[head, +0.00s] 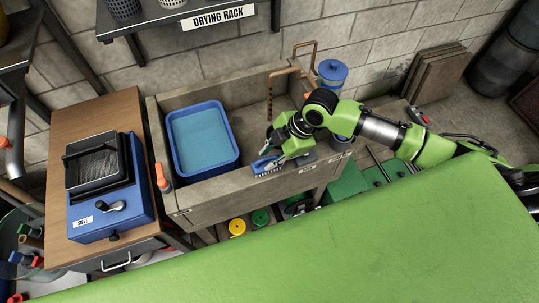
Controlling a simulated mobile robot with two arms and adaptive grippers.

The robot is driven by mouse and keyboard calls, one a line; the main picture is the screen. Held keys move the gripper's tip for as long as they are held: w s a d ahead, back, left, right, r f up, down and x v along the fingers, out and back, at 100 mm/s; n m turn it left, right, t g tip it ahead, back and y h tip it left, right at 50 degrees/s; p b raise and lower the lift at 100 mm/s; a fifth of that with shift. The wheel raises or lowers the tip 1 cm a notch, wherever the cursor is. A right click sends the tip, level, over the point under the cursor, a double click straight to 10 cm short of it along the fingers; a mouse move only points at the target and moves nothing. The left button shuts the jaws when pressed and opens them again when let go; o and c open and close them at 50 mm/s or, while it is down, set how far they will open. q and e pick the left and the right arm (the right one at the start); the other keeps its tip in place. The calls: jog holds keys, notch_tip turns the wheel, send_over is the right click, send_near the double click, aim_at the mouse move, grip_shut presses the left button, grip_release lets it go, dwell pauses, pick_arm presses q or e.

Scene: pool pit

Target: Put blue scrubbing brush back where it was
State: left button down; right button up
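The blue scrubbing brush (264,165) is at the front rim of the stone sink (225,188), right of the blue basin, with its pale bristles facing down. My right gripper (274,154) reaches in from the right, and its fingers are around the brush and look closed on it. The fingers hide part of the brush. I cannot tell whether the brush touches the rim or is held just above it. My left gripper is not in view.
A blue basin (206,172) of water stands in the sink's left part. An orange-topped bottle (162,178) is at the sink's left side. A wooden table (95,110) holds a blue sieve box (112,225). A blue-lidded container (332,72) and copper pipes (298,60) stand behind.

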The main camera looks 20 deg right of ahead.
jog(key=shift+r, duration=0.2)
jog(key=shift+d+r, duration=0.25)
jog(key=shift+r, duration=0.1)
jog(key=b+v, duration=0.1)
jog(key=v, duration=1)
jog(key=shift+b, duration=0.3)
jog(key=shift+s+a, duration=0.1)
